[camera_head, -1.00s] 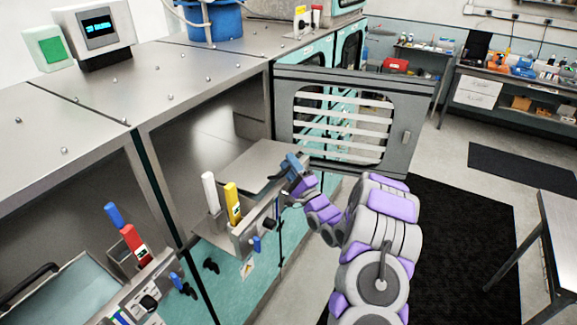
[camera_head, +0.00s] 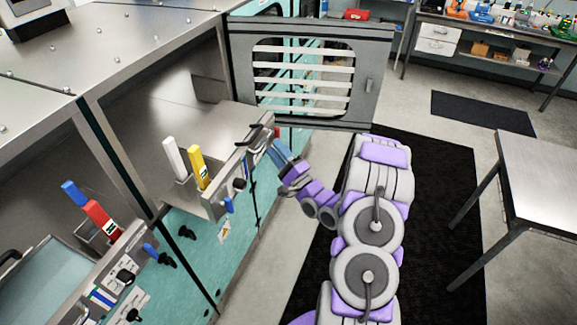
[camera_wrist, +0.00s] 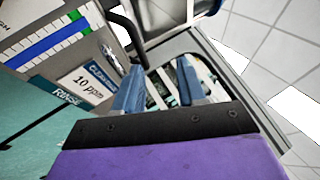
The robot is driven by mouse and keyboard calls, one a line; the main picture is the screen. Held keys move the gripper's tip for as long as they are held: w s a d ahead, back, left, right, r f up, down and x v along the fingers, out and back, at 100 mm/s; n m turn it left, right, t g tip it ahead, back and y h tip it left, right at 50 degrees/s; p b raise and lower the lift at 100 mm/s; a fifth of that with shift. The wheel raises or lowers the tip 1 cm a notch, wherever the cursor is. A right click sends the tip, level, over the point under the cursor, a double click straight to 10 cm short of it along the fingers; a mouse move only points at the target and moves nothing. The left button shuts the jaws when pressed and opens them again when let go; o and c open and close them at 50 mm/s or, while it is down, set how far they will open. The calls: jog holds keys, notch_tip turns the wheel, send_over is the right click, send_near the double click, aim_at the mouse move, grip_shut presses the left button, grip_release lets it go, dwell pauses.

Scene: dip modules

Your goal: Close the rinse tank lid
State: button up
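The rinse tank lid (camera_head: 222,122) is a flat grey metal plate inside the cabinet bay in the head view. It looks level; I cannot tell whether it is fully seated. A dark curved handle (camera_head: 257,135) is at its front right edge. My gripper (camera_head: 277,149) is beside this handle, its blue fingers angled up toward it. In the wrist view the two blue fingers of my gripper (camera_wrist: 161,82) are apart with nothing between them. A dark curved bar (camera_wrist: 130,32), apparently the handle, lies beyond the fingertips. A "Rinse" label (camera_wrist: 64,98) shows on the teal panel.
A grey slatted door (camera_head: 303,115) stands open behind my arm. White (camera_head: 174,157) and yellow (camera_head: 197,166) bottle-like items stand in a front holder. Blue and red ones (camera_head: 100,218) stand nearer. A metal table (camera_head: 545,180) is at right; a black floor mat lies between.

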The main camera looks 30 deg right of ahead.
jog(key=shift+b+v, duration=0.35)
jog(key=shift+v, duration=2.4)
jog(key=shift+a, duration=0.1)
